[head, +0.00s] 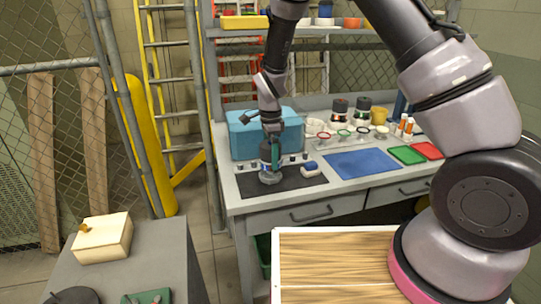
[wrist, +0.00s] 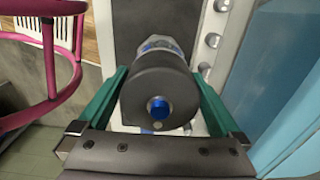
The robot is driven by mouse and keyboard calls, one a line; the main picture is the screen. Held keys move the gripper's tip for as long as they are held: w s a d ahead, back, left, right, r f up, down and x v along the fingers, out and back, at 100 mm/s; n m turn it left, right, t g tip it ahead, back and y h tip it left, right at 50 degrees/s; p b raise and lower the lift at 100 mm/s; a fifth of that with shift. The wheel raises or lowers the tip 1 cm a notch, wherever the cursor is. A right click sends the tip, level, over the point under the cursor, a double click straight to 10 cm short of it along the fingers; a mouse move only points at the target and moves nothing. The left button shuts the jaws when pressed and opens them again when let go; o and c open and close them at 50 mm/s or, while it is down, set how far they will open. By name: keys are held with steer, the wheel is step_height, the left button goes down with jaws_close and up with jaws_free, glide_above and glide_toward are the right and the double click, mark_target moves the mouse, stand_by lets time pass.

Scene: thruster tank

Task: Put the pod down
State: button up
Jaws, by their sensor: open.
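The pod (head: 270,178), a stubby cylinder with a dark cap and a pale, blue-marked lower end, stands on the black mat (head: 300,187) on the workbench. In the wrist view the pod (wrist: 160,92) shows its dark cap and round blue button between my teal fingers. My gripper (head: 271,163) points down over it, open, with one finger on each side in the wrist view (wrist: 160,80). Whether the fingers touch its sides cannot be told. The pod's underside is hidden.
A blue box (head: 262,138) stands close behind my gripper. A small white and blue part (head: 311,170) lies on the mat to the right. Further right are a blue mat (head: 360,163), green tray (head: 407,154) and red tray (head: 428,150). Jars and cups line the back.

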step_height(320, 180, up, 12)
steer(key=shift+r, duration=0.2)
steer(key=s+d+r+n+t+y, duration=0.1)
steer(key=s+d+r+n, duration=0.1)
steer(key=d+r, duration=0.55)
steer(key=s+d+r+n+t+y, duration=0.1)
steer(key=s+d+r+n+y, duration=0.15)
steer(key=d+r, duration=0.5)
steer(key=s+d+r+n+t, duration=0.2)
steer(key=s+d+r+n, duration=0.1)
steer(key=s, duration=0.5)
steer(key=s+d+r+n+t+h, duration=0.1)
steer(key=s+d+r+n+t, duration=0.2)
steer(key=s+d+r, duration=0.3)
steer(key=shift+s+d+r, duration=0.25)
steer(key=shift+s+d, duration=0.3)
steer(key=shift+s, duration=0.4)
